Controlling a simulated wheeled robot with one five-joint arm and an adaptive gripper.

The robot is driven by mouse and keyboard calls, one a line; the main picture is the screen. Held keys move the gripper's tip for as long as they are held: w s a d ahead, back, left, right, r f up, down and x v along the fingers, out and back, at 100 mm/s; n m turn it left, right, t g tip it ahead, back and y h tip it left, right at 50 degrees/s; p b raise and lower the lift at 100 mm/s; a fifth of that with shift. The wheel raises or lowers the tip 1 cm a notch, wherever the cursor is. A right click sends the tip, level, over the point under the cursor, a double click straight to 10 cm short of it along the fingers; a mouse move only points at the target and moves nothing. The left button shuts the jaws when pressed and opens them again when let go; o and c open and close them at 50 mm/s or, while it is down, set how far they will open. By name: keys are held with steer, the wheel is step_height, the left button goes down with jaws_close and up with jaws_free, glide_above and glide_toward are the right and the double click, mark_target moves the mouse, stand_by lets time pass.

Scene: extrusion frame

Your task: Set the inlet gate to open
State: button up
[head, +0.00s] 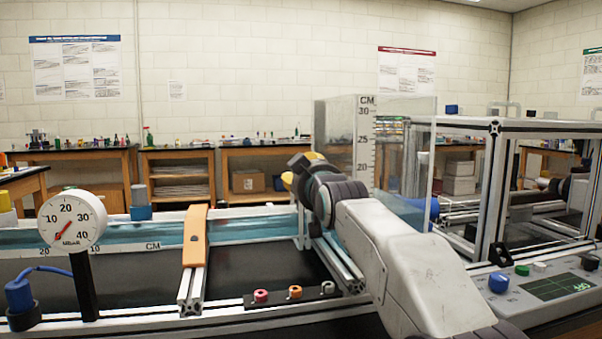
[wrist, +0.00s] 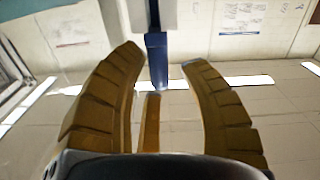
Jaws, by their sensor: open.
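My gripper (head: 298,172) is in the middle of the head view, in front of the clear tank's left edge. In the wrist view its two ribbed yellow-brown fingers (wrist: 160,95) stand apart. A blue upright piece (wrist: 157,60) with a pale grey part above it shows in the gap, beyond the fingertips. An orange-brown strip (wrist: 152,122) shows lower in the gap. I cannot tell whether the fingers touch either piece. No part is clearly marked as the inlet gate.
The clear tank (head: 345,140) has a CM scale. A water channel (head: 240,228) runs left, with an orange bracket (head: 195,237) across it. A pressure gauge (head: 71,220) stands front left. A control panel (head: 540,285) is at right, near a metal frame (head: 493,190).

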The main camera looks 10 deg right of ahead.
steer(key=shift+w, duration=1.05)
steer(key=shift+c, duration=0.3)
jaws_close()
steer(key=shift+r, duration=0.1)
